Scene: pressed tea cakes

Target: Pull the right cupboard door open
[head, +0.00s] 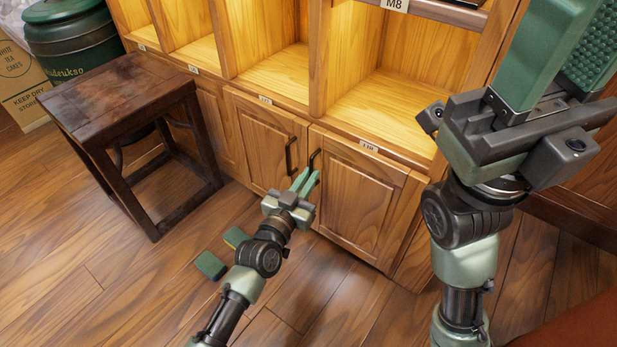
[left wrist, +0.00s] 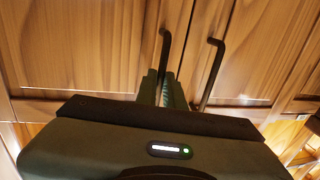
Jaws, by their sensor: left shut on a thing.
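The right cupboard door (head: 360,195) is a wooden panel in the lower cabinet and looks flush with its frame. Its dark bar handle (head: 313,160) is near the door's left edge. The left wrist view looks upside down; there the held handle (left wrist: 164,48) runs down between the fingers (left wrist: 163,88), with the other door's handle (left wrist: 212,75) to the right. My right gripper (head: 572,50) is raised at the upper right, its green fingers apart and empty; the fingertips are cut off.
The left cupboard door (head: 260,145) is shut beside it, with its own handle (head: 290,155). A dark wooden stool (head: 125,95) stands at the left, near a green canister (head: 75,40). Small dark green blocks (head: 210,265) show beside my left arm. The floor before the right door is clear.

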